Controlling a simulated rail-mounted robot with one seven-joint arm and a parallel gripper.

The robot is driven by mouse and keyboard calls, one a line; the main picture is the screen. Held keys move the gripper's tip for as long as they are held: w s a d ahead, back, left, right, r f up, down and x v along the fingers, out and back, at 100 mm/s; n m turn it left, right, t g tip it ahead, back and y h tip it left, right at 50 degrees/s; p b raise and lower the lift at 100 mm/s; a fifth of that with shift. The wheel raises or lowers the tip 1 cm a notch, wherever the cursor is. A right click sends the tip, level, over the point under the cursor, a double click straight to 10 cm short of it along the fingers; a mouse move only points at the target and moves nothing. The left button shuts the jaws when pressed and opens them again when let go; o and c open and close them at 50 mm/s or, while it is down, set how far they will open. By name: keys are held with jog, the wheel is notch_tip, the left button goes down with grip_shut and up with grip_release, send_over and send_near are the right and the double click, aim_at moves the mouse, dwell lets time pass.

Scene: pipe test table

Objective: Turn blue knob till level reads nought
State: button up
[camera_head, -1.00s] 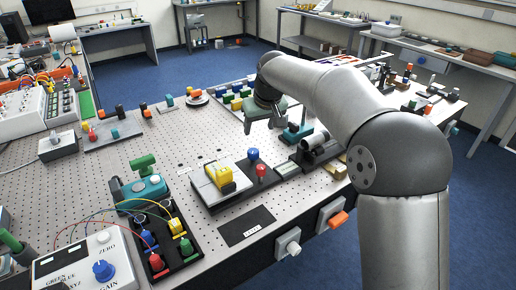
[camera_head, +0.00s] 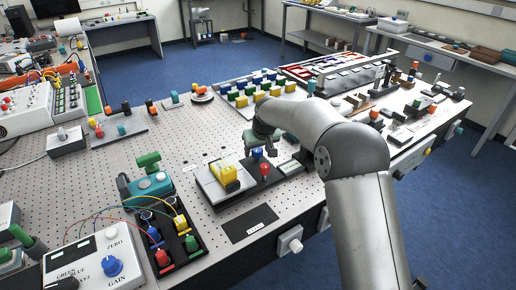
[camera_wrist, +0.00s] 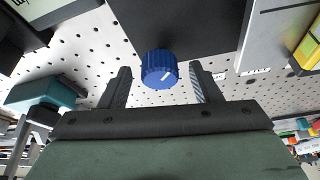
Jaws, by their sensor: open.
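The blue knob (camera_head: 257,153) sits at the back of a dark base, behind a red knob (camera_head: 264,169) and beside a yellow block (camera_head: 224,174). My gripper (camera_head: 259,147) is right above the blue knob and partly hides it. In the wrist view the blue knob (camera_wrist: 159,69), with a white pointer mark, lies between the two open fingers of my gripper (camera_wrist: 161,78), with gaps on both sides. Nothing is held. No level reading is legible; a black plate (camera_head: 249,224) in front carries a small white label too small to read.
Another blue knob (camera_head: 112,265), marked GAIN, is on a white box at the front left. A tray (camera_head: 168,240) of coloured connectors and a teal device (camera_head: 150,186) stand left of the base. Bare perforated tabletop (camera_head: 200,135) lies behind it.

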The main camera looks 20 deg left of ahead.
jog(key=c, duration=1)
jog(key=shift+m, duration=0.4)
jog(key=m+h+b, duration=0.1)
jog(key=m, duration=0.1)
jog(key=shift+s+a+m+t+b, duration=0.1)
jog(key=shift+a+m+t+b, duration=0.05)
jog(key=shift+m+t+b, duration=0.2)
jog(key=shift+a+m+t+h+b, duration=0.15)
jog(key=shift+m+h, duration=0.3)
jog(key=shift+m, duration=0.65)
jog(key=shift+d+m+t+h+b, duration=0.15)
jog(key=shift+m+h, duration=0.3)
jog(key=shift+m, duration=0.6)
jog(key=shift+a, duration=0.1)
jog(key=o, duration=1)
